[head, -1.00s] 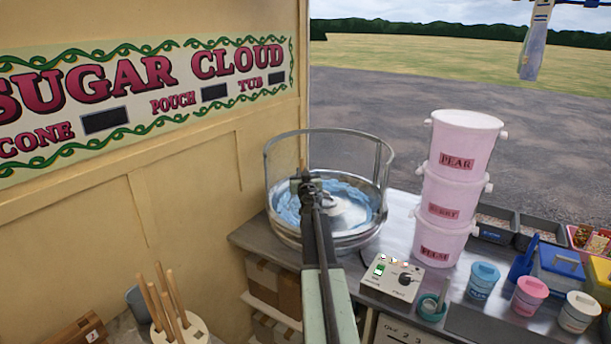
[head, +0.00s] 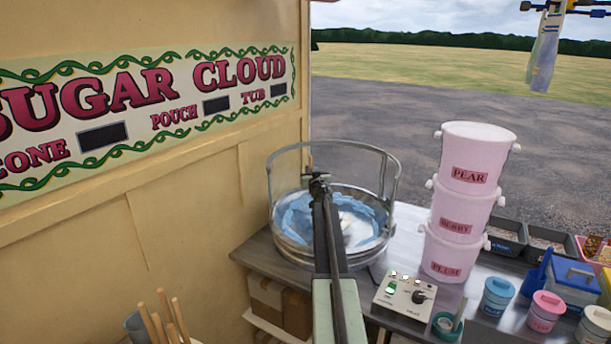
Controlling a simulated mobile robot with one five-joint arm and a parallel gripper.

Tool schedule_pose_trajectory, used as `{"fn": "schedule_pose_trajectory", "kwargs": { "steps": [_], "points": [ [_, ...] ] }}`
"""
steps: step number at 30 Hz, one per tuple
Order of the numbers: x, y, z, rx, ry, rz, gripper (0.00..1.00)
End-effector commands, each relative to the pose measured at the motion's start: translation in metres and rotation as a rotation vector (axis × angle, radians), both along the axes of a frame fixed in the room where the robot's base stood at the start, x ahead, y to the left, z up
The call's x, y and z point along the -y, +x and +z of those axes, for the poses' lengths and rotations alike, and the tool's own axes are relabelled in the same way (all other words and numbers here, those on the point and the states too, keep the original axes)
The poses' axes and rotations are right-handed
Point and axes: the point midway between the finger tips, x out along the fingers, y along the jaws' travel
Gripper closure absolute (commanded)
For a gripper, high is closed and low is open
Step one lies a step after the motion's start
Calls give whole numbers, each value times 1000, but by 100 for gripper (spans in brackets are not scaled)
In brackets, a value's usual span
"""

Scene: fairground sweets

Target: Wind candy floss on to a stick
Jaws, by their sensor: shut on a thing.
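The candy floss machine is a round metal bowl (head: 380,240) with a clear guard around its rim, standing on the counter by the wall. Pale blue floss (head: 296,218) lines the inside of the bowl around a shiny centre. My arm reaches forward over the near rim, and my gripper (head: 318,181) is over the bowl, seen from behind. It is shut on a thin wooden stick (head: 309,160), whose tip shows just above it. The lower part of the stick is hidden behind my gripper and arm, so I cannot tell whether floss clings to it.
A control box (head: 404,296) with a lit green switch and a dark knob sits in front of the bowl. Stacked pink tubs (head: 465,205) stand to its right, with small lidded pots (head: 497,296) beyond. Spare sticks (head: 165,318) stand upright at lower left. The painted wall is close on the left.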

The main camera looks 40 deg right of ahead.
Motion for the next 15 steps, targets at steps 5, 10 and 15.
{"fn": "schedule_pose_trajectory", "kwargs": {
  "steps": [5, 10, 15],
  "points": [
    [0, 1, 8, 0, 0, 1, 100],
    [-1, 1, 33, 0, 0, 2, 100],
    [-2, 1, 57, 0, 0, 2, 100]
  ]
}}
